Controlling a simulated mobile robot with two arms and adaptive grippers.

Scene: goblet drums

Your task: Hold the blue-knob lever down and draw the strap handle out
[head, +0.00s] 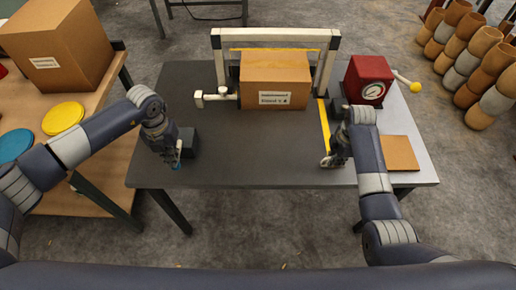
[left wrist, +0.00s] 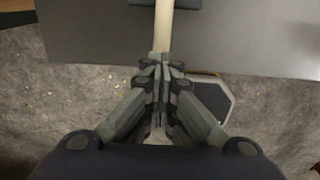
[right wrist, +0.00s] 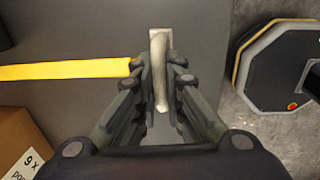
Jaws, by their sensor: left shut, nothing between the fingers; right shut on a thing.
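My left gripper (head: 175,160) is shut and empty at the table's left front, beside a small dark block (head: 190,142). In the left wrist view a pale lever bar (left wrist: 163,28) runs from the dark block to under the shut fingertips (left wrist: 160,65). The knob is hidden there; a bit of blue shows by the fingertips in the head view. My right gripper (head: 330,160) is shut on the pale strap handle (right wrist: 158,58), low at the table's front. The yellow strap (head: 323,125) runs from it back towards the carton; it also shows in the right wrist view (right wrist: 70,70).
A carton (head: 275,80) stands under a pale frame (head: 275,38), with a pale clamp (head: 213,98) at its left. A red unit (head: 370,78) with a yellow-knobbed arm (head: 408,82) and a tan pad (head: 400,153) lie right. The table's front middle is clear.

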